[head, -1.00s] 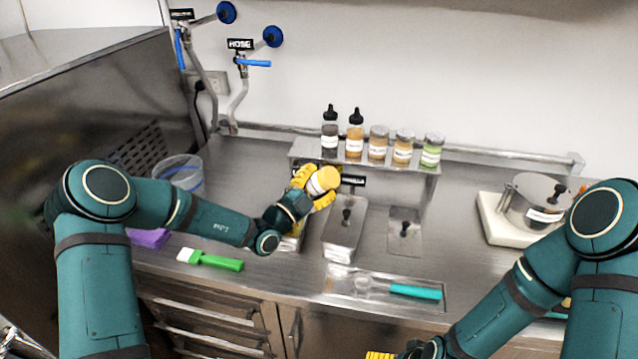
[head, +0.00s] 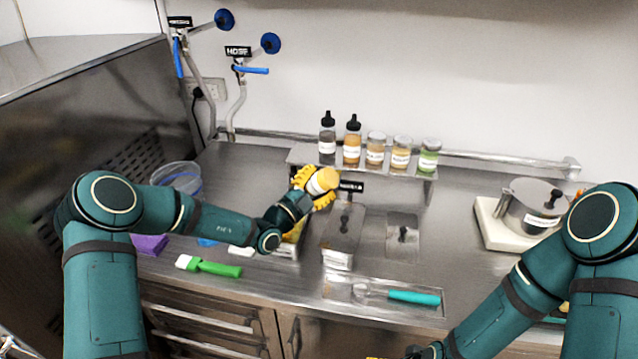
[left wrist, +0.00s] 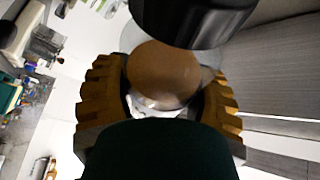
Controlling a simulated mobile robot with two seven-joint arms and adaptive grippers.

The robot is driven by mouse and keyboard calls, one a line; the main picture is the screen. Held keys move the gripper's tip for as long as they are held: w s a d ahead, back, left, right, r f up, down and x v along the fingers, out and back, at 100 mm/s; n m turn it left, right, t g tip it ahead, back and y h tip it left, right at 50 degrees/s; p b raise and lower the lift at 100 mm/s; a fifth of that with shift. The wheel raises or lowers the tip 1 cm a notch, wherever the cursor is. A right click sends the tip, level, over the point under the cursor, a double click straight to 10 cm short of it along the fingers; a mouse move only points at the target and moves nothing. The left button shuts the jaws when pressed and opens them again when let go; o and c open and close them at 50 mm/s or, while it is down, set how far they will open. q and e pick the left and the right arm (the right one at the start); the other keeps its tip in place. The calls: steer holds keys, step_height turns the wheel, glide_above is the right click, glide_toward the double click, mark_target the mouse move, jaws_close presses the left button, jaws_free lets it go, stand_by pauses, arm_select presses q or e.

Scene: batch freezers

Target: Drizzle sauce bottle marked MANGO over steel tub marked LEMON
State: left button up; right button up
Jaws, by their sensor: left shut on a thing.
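My left gripper (head: 316,187) is shut on a tan-orange sauce bottle (head: 323,181) with a white label, tilted well over above the tubs. Its round tan surface also shows between the yellow fingers in the left wrist view (left wrist: 163,74). I cannot read its label. An open steel tub (head: 287,250) is below my left wrist, partly hidden by it. A lidded steel tub (head: 342,240) with a dark knob stands to its right. The tub labels are too small to read. My right gripper (head: 378,357) is barely in view at the bottom edge.
Several bottles and jars stand on the steel shelf (head: 300,156) behind. Another lidded tub (head: 403,237) is sunk in the counter. A tray (head: 335,290) holds a teal-handled tool. A green brush (head: 218,269) lies at front left. A pot (head: 530,208) stands on a white base.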

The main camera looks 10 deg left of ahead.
arm_select(q)
steer(key=shift+w, duration=0.2)
steer(key=shift+w, duration=1.9)
steer(key=shift+r, duration=0.1)
steer(key=shift+m+g+p, duration=1)
steer(key=shift+m+p, duration=0.15)
steer(key=shift+m, duration=1.25)
